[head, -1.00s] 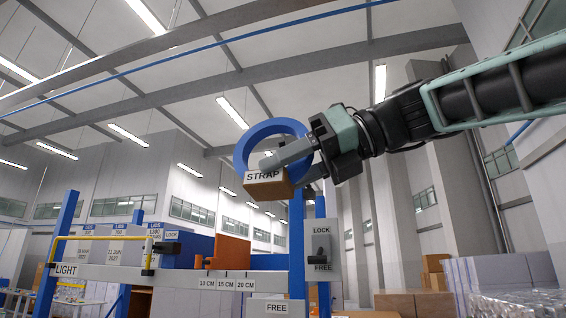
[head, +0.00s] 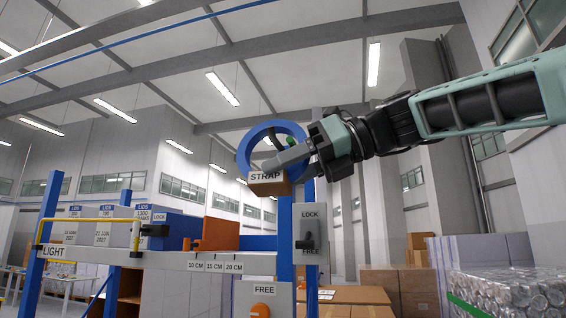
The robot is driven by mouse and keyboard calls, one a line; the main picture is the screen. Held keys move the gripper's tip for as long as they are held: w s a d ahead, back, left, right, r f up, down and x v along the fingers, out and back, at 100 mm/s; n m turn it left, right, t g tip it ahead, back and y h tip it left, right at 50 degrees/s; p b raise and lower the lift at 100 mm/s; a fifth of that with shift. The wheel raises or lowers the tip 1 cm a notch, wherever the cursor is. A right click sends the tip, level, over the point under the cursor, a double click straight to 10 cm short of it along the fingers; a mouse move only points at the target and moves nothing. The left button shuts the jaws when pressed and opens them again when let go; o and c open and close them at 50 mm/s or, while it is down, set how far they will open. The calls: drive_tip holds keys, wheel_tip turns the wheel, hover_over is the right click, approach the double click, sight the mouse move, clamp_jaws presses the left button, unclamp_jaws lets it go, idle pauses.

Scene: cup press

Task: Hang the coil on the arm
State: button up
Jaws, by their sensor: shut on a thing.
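The coil is a blue ring (head: 243,150) standing upright in the air, with a brown block (head: 268,189) labelled STRAP at its lower edge. My gripper (head: 292,160) comes in from the right and is shut on the coil; its fingers hide the ring's lower right part. A small dark green rounded thing (head: 291,142) shows by the ring's right side; I cannot tell what it belongs to. A blue post (head: 285,235) rises below the coil. I cannot make out for certain which part is the arm, nor whether the ring touches anything.
A grey panel marked LOCK and FREE (head: 311,228) stands right of the post. A yellow rail (head: 85,220) runs above a grey beam marked LIGHT (head: 120,258) on the left. An orange knob (head: 264,291) is below. Cartons (head: 345,294) and wrapped goods (head: 505,290) stand right.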

drive_tip(key=shift+w+d, duration=0.15)
drive_tip(key=shift+w, duration=0.3)
drive_tip(key=shift+w+d+f, duration=0.1)
drive_tip(key=shift+w+f, duration=0.3)
drive_tip(key=shift+f, duration=0.15)
drive_tip(key=shift+w+f, duration=0.1)
drive_tip(key=shift+f, duration=0.2)
drive_tip(key=shift+d+f, duration=0.1)
drive_tip(key=o, duration=1.1)
drive_tip(key=shift+o, duration=0.2)
drive_tip(key=b+v, duration=0.3)
drive_tip(key=v, duration=1.4)
drive_tip(key=shift+d, duration=0.15)
